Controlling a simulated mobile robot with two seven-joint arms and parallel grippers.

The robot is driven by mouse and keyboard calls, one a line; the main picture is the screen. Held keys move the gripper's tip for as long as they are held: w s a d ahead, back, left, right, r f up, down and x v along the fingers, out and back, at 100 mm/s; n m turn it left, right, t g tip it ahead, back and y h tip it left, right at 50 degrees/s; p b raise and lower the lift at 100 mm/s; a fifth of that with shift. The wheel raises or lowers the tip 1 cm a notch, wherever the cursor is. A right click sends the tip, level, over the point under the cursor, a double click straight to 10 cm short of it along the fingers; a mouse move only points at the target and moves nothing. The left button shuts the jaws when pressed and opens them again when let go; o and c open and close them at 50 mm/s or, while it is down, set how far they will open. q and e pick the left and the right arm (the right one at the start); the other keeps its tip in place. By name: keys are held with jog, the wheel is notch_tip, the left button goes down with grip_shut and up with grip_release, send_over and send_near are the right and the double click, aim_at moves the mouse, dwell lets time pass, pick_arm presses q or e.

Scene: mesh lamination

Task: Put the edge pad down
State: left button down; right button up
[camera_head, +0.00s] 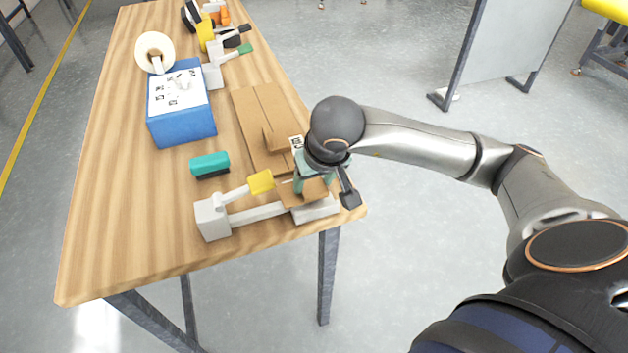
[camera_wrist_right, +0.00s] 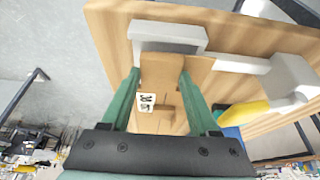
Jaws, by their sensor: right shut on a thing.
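My right gripper (camera_head: 314,182) is low over the near right corner of the table, with its green fingers pointing down. In the right wrist view the gripper (camera_wrist_right: 160,76) is shut on a brown cardboard edge pad (camera_wrist_right: 161,66). In the head view the pad (camera_head: 307,190) shows partly below the fingers, beside the grey bar clamp (camera_head: 212,218) with a yellow handle (camera_head: 261,182). In the wrist view the pad's far end lies close to the grey clamp jaw (camera_wrist_right: 168,38); I cannot tell whether they touch. My left gripper is not in view.
A flat cardboard piece (camera_head: 252,112) lies behind the gripper, near a small white label (camera_head: 297,142). A teal-topped object (camera_head: 210,164), a blue box (camera_head: 183,128), a tape roll (camera_head: 155,46) and a second clamp (camera_head: 213,76) stand on the table (camera_head: 110,220). The table's left side is clear.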

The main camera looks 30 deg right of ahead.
jog(key=shift+f, duration=0.25)
jog(key=shift+f+b, duration=0.45)
jog(key=shift+b, duration=0.15)
jog(key=shift+f, duration=0.2)
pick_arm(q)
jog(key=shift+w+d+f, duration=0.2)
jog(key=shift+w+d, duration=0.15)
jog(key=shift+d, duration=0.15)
pick_arm(e)
jog(key=o, duration=1.3)
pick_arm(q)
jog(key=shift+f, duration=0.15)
pick_arm(e)
jog(key=shift+o, duration=0.2)
jog(key=shift+r, duration=0.1)
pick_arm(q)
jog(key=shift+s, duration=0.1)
pick_arm(e)
jog(key=shift+r, duration=0.1)
